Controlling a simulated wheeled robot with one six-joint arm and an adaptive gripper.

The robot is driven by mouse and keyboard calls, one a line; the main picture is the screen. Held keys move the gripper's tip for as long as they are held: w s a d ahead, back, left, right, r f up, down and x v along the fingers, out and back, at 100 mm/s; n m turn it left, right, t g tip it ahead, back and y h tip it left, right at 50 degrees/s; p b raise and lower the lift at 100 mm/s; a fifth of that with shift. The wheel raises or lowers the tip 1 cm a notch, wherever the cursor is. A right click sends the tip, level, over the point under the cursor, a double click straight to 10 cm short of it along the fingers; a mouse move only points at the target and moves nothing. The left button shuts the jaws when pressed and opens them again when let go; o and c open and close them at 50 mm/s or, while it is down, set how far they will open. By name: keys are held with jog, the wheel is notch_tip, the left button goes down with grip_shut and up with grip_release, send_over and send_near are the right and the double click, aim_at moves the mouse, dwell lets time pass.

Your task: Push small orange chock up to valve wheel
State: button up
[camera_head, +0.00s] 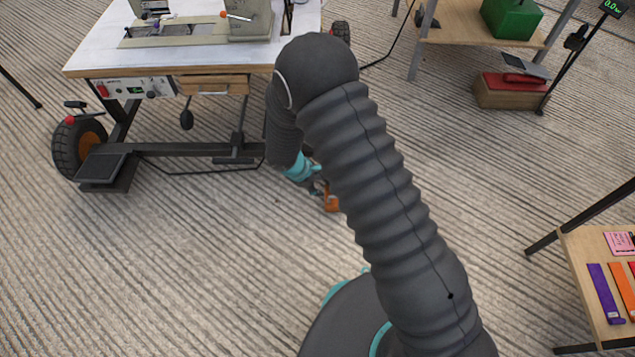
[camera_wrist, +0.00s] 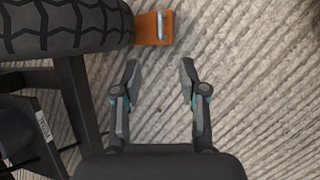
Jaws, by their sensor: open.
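The small orange chock (camera_wrist: 146,32) lies on the ribbed floor at the top of the wrist view, with a pale blue strip on it. A black treaded tyre (camera_wrist: 65,28) is right at its left side; I cannot tell whether they touch. My gripper (camera_wrist: 160,70) is open and empty, its fingertips short of the chock. In the head view a bit of the orange chock (camera_head: 331,203) shows beside my gripper (camera_head: 321,188). My arm hides the wheel near it there. I cannot tell whether this tyre is the valve wheel.
A wheeled workbench (camera_head: 180,72) stands at the back left, with another wheel (camera_head: 78,148) at its left end. Its dark frame (camera_wrist: 78,105) runs left of my gripper. A wooden table (camera_head: 575,245) is at right. Floor in front of the bench is clear.

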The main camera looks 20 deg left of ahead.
jog(key=shift+f, duration=0.1)
jog(key=b+x, duration=0.1)
jog(key=x, duration=1.2)
jog(key=shift+w+d+f, duration=0.1)
jog(key=shift+f, duration=0.2)
grip_shut()
